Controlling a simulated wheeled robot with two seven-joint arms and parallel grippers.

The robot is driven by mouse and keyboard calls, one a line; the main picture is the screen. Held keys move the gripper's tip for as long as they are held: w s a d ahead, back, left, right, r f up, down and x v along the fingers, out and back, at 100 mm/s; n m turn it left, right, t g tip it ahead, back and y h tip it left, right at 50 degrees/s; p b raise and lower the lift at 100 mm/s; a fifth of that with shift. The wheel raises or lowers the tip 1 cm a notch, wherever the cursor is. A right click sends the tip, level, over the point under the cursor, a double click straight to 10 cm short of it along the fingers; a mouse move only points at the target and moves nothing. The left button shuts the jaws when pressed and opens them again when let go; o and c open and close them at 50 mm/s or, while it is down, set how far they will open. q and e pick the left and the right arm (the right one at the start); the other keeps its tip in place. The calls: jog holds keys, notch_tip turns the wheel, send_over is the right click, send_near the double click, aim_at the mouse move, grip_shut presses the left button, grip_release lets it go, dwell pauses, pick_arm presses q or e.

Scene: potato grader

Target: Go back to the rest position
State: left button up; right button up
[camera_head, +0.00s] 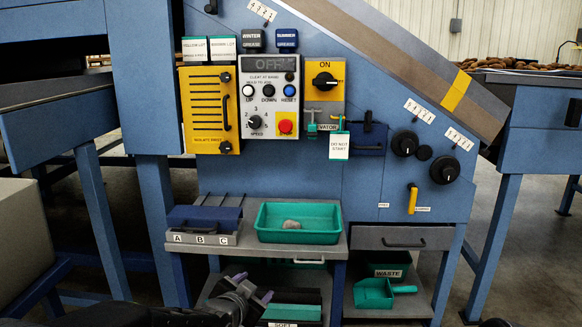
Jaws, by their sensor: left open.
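My left gripper (253,287) is low in the head view, left of centre, with its dark arm coming in along the bottom edge. Its purple-tipped fingers are apart and I see nothing between them. It shows in front of the lower shelf, below the bench with the green tray (335,224). I cannot tell whether it touches the shelf. My right gripper is not in view; only a small dark shape shows at the bottom right edge, and I cannot tell what it is.
A grey potato-like lump (291,225) lies in the tray. A blue-lidded A-B-C box (204,218) sits left of it. The control panel (270,97) is above. A green scoop (376,293) and a waste bin (388,270) stand lower right. Floor is clear at far right.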

pick_arm(q)
jog(key=s+f+n+g, duration=0.3)
jog(key=s+f, duration=0.5)
jog(key=f, duration=0.5)
jog(key=s+f+n+g, duration=0.3)
jog(key=s+f, duration=0.4)
jog(key=f, duration=0.5)
jog(key=s+f+n+g, duration=0.25)
jog(key=s+f, duration=0.35)
jog(key=s, duration=0.4)
jog(key=s+f+n+g, duration=0.1)
jog(key=s+f+g, duration=0.2)
jog(key=s+f, duration=0.5)
jog(key=s+r+p, duration=0.2)
jog(key=r+p, duration=1.6)
jog(key=r, duration=0.1)
jog(key=s+d+r+h+p, duration=0.1)
jog(key=s+r+p, duration=0.2)
jog(key=r+p, duration=1.6)
jog(key=shift+d+r+p, duration=0.2)
jog(key=shift+r+p, duration=0.1)
jog(key=shift+r, duration=0.2)
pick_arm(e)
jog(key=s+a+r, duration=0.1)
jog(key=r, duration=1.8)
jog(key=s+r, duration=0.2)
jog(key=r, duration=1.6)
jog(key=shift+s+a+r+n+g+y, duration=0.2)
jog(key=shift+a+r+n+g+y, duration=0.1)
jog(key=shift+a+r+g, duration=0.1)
